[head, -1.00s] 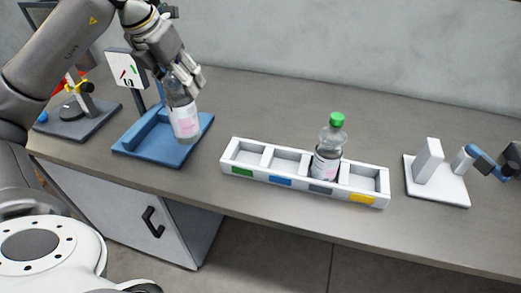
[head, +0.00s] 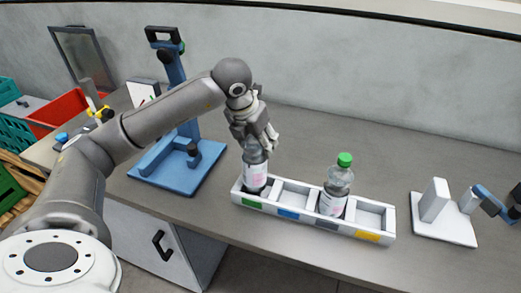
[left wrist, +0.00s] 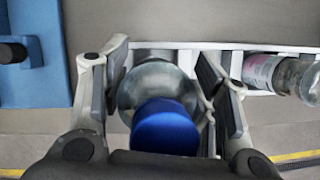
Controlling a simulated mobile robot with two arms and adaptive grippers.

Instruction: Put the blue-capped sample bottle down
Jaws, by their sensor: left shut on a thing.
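My left gripper (head: 262,143) is shut on the blue-capped sample bottle (head: 256,174), a clear upright bottle with a pale pink label. Its base is at the leftmost, green-marked compartment of the white tray (head: 308,219). The tray's front wall hides the base, so I cannot tell whether it touches the floor. In the left wrist view the blue cap (left wrist: 165,128) shows between the fingers. A green-capped bottle (head: 336,188) stands in the grey-marked compartment. The blue-marked and yellow-marked compartments are empty. My right gripper is out of view.
A blue stand (head: 175,178) with a post is left of the tray. A white fixture (head: 443,229) with a blue and dark arm is to the right. A red bin (head: 62,107) and green crates are at far left. The bench behind the tray is clear.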

